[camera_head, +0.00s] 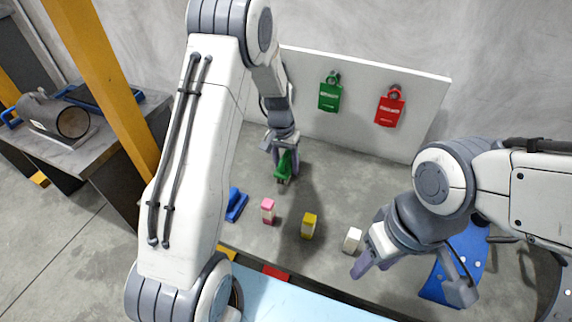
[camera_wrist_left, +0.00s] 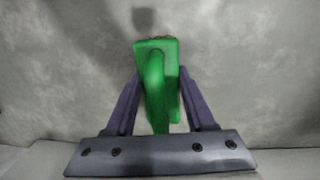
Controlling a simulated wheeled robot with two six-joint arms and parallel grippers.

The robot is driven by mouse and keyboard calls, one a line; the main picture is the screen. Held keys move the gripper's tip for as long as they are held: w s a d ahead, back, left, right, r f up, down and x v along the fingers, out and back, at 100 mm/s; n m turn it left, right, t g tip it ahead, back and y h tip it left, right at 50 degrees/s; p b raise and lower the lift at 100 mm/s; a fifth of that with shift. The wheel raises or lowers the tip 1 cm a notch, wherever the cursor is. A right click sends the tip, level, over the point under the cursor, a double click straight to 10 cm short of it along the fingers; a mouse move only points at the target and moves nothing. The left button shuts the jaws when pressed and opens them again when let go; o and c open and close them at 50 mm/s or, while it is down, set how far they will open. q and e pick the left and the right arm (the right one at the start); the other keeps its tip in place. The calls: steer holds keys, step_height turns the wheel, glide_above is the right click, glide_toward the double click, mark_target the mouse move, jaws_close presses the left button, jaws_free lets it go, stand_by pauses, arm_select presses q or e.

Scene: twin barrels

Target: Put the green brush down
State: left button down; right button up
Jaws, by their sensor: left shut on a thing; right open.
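The green brush (camera_head: 284,167) is held by my left gripper (camera_head: 283,152) in front of the white board. In the left wrist view the green brush (camera_wrist_left: 156,85) stands between the two fingers of my left gripper (camera_wrist_left: 158,110), which are shut on it. Its lower end is close to the grey table (camera_head: 330,190); I cannot tell whether it touches. My right gripper (camera_head: 415,280) is open and empty at the right, near the front of the table.
A blue brush (camera_head: 236,205), a pink block (camera_head: 268,211), a yellow block (camera_head: 308,226) and a white block (camera_head: 352,240) stand in a row on the table. Green (camera_head: 329,96) and red (camera_head: 389,108) tags hang on the white board (camera_head: 300,75). The table's middle back is clear.

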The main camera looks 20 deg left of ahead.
arm_select(q)
steer(key=shift+c, duration=1.2)
jaws_free()
steer(key=shift+f, duration=0.1)
step_height(320, 180, up, 12)
steer(key=a+p, duration=0.1)
steer(key=p, duration=0.2)
steer(key=s+d+r+m, duration=0.1)
steer(key=s+d+r, duration=0.2)
steer(key=d, duration=0.3)
steer(key=s+d+r+m, duration=0.2)
steer(key=s+d+r, duration=0.3)
steer(key=s+d, duration=0.35)
steer(key=s+d+m, duration=0.2)
steer(key=s+m, duration=0.1)
steer(key=s, duration=1.4)
steer(key=shift+s+r+m, duration=0.25)
steer(key=shift+r+m, duration=0.05)
steer(key=shift+m, duration=0.1)
